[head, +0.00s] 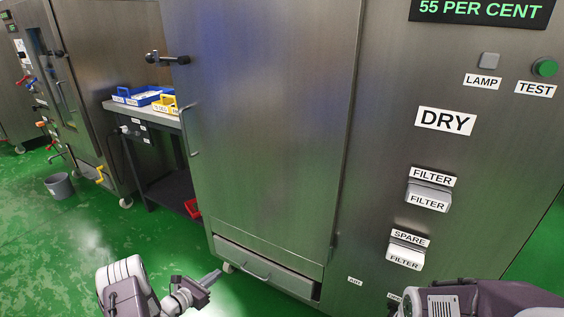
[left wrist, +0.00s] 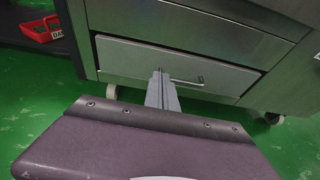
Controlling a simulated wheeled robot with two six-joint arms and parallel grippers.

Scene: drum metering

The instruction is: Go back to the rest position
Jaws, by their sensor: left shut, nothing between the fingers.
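My left gripper (head: 209,278) is low in the head view, in front of the steel cabinet near its bottom drawer (head: 262,268). Its fingers are shut with nothing between them, and in the left wrist view the closed fingers (left wrist: 162,90) point toward the drawer (left wrist: 175,68). The fingers overlap the drawer in the picture; I cannot tell the gap. Part of my right arm shows at the lower right of the head view, but its gripper is out of frame.
The large cabinet (head: 270,120) fills the middle, with a DRY label (head: 446,120) and filter handles on its right. A bench (head: 150,118) with blue and yellow bins stands behind left. A grey bucket (head: 59,186) is on the green floor. Open floor (head: 50,250) lies at left.

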